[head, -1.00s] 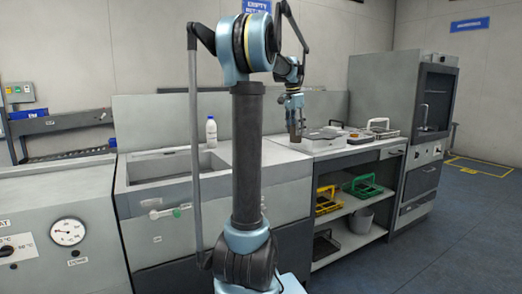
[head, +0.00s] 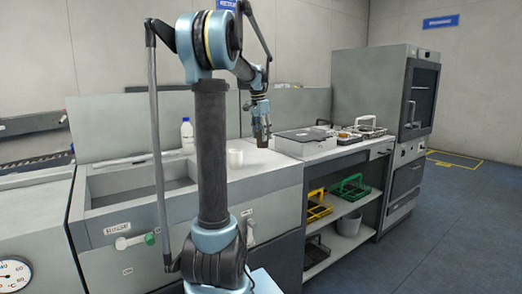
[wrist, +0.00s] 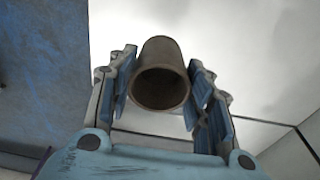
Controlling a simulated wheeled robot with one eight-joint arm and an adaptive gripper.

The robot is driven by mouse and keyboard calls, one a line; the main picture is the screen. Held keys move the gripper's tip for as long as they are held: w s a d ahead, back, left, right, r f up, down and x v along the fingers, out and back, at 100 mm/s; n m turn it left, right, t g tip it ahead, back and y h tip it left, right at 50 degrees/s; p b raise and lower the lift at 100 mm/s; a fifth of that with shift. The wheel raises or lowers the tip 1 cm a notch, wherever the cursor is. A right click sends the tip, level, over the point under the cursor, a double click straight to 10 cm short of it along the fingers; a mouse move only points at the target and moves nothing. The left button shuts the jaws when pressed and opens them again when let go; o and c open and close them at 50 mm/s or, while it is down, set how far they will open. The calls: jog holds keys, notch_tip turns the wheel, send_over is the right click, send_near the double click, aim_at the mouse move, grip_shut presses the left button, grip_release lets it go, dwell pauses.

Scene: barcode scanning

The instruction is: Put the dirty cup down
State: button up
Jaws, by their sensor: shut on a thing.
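The dirty cup (wrist: 161,92) is a brown-grey cylinder. In the wrist view its round mouth faces the camera, and my gripper (wrist: 162,68) has a blue-padded finger on each side of it. In the head view my gripper (head: 261,125) points down with the cup (head: 262,141) at its tip, over the counter near the left side of a grey-white box. From this view I cannot tell whether the cup touches the counter.
The grey-white box (head: 306,141) is to the right, with wire-handled trays (head: 370,125) beyond. A sink (head: 140,181) and white bottle (head: 187,134) are left. Bare counter (head: 265,163) lies in front.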

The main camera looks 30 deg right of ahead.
aim_at(264, 147)
jog(key=shift+s+d+f, duration=0.15)
jog(key=shift+d+f, duration=0.05)
jog(key=shift+f, duration=1.45)
jog(key=shift+s+d+f, duration=0.1)
jog(key=shift+d+f, duration=0.05)
jog(key=shift+f, duration=1.45)
jog(key=shift+f, duration=0.1)
jog(key=o, duration=1.1)
notch_tip(264, 147, up, 12)
jog(key=a, duration=0.1)
jog(key=shift+a, duration=0.25)
jog(key=shift+s, duration=0.2)
